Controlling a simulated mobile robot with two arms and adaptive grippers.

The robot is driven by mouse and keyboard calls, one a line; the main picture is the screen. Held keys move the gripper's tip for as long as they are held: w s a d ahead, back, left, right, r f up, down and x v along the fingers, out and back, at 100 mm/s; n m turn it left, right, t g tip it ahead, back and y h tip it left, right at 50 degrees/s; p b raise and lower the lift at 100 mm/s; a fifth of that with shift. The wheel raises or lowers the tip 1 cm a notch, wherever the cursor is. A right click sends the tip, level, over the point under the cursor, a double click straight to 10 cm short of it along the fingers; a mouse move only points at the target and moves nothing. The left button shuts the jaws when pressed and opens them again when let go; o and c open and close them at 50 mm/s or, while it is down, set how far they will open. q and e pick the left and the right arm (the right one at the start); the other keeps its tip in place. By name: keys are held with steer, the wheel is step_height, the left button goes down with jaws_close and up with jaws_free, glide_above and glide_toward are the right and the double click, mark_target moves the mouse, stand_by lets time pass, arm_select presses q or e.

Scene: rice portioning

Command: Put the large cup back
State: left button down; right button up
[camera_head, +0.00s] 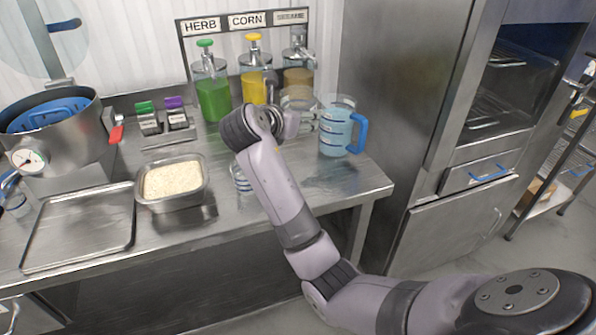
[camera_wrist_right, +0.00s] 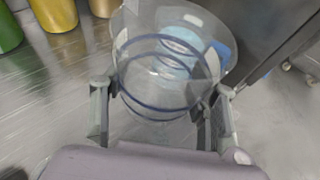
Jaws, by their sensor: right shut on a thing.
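My right gripper (camera_wrist_right: 164,92) is shut on a large clear cup (camera_wrist_right: 165,60) with dark blue rings, its fingers on opposite sides of the wall. In the head view the cup (camera_head: 299,96) shows beyond my right wrist, in front of the dispensers, partly hidden. I cannot tell whether its base touches the counter. The cup looks empty. A smaller clear cup with blue lines (camera_head: 239,179) stands on the counter, partly behind my right forearm. My left gripper is not in view.
A blue-handled measuring jug of bluish liquid (camera_head: 335,132) stands close right of the held cup. Green (camera_head: 213,97) and yellow (camera_head: 253,88) dispensers stand behind. A rice pan (camera_head: 175,200), an empty tray (camera_head: 82,226) and a pot (camera_head: 62,140) are left. The counter's front right is clear.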

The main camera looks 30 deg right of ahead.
glide_above(298, 177)
step_height(298, 177, down, 10)
steer(key=shift+f, duration=0.1)
step_height(298, 177, down, 5)
steer(key=shift+r+b, duration=0.1)
steer(key=shift+b, duration=0.25)
steer(key=o, duration=1.5)
steer(key=v, duration=1.2)
steer(key=shift+a, duration=0.1)
